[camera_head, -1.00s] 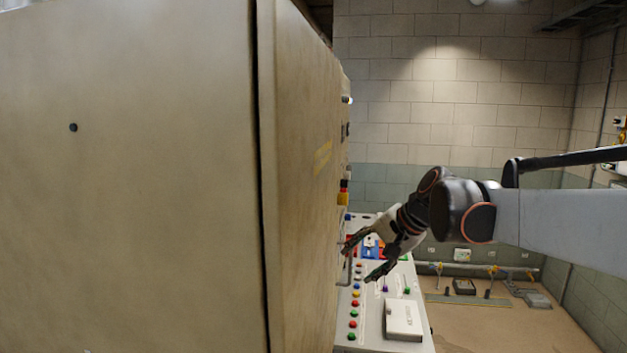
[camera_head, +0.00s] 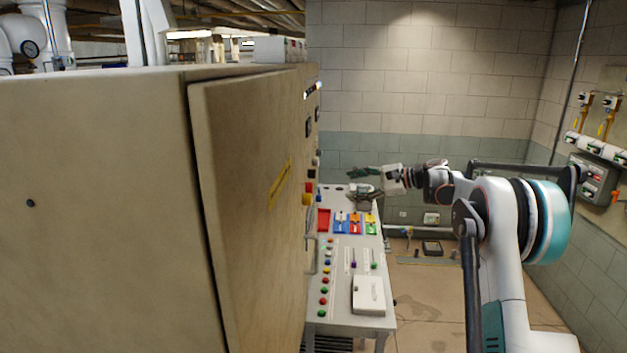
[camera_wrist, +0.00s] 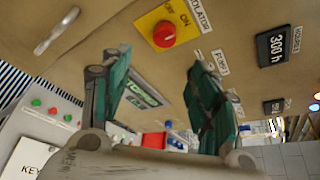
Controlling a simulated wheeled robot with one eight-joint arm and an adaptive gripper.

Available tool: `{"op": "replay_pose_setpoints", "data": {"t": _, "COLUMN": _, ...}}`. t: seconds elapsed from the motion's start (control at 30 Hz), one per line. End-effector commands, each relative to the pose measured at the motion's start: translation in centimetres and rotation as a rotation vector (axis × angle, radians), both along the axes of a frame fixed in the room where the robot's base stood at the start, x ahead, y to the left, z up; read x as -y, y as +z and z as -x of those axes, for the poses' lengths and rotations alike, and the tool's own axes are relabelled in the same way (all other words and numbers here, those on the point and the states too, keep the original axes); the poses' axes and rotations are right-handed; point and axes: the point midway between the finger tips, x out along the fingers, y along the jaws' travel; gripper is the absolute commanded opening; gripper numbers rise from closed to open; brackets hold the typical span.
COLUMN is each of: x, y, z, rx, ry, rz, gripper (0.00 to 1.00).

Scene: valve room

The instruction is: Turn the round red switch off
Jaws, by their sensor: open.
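The round red switch (camera_wrist: 164,35) sits on a yellow plate marked OFF and ON on the beige cabinet panel in the wrist view. In the head view a small red and yellow part (camera_head: 308,192), which appears to be this switch seen edge-on, stands out from the cabinet side. My gripper (camera_wrist: 157,62) has its two green-grey fingers spread, with nothing between them. The switch shows beyond and between the fingertips, apart from them. In the head view my gripper (camera_head: 358,173) points left toward the cabinet, above the far end of the console.
The beige cabinet (camera_head: 95,200) fills the left, with a handle (camera_wrist: 57,31) on its panel. Below is a console (camera_head: 340,290) with coloured buttons and a white box (camera_head: 369,294). Open floor (camera_head: 430,310) lies right of the console. A meter (camera_wrist: 276,45) is near the switch.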

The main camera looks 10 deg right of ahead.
Motion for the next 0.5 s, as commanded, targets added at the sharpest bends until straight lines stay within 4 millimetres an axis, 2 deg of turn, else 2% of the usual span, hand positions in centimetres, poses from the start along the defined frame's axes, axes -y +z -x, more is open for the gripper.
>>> {"op": "replay_pose_setpoints", "data": {"t": 0.1, "x": -0.7, "y": 0.5, "z": -0.6, "rx": 0.011, "ry": 0.014, "rz": -0.021, "gripper": 0.56}}
{"op": "replay_pose_setpoints", "data": {"t": 0.27, "x": -1.8, "y": 0.1, "z": -1.3, "rx": 0.014, "ry": 0.019, "rz": -0.025, "gripper": 0.56}}
{"op": "replay_pose_setpoints", "data": {"t": 0.5, "x": -5.4, "y": -0.9, "z": -3.5, "rx": 0.014, "ry": 0.019, "rz": -0.023, "gripper": 0.56}}
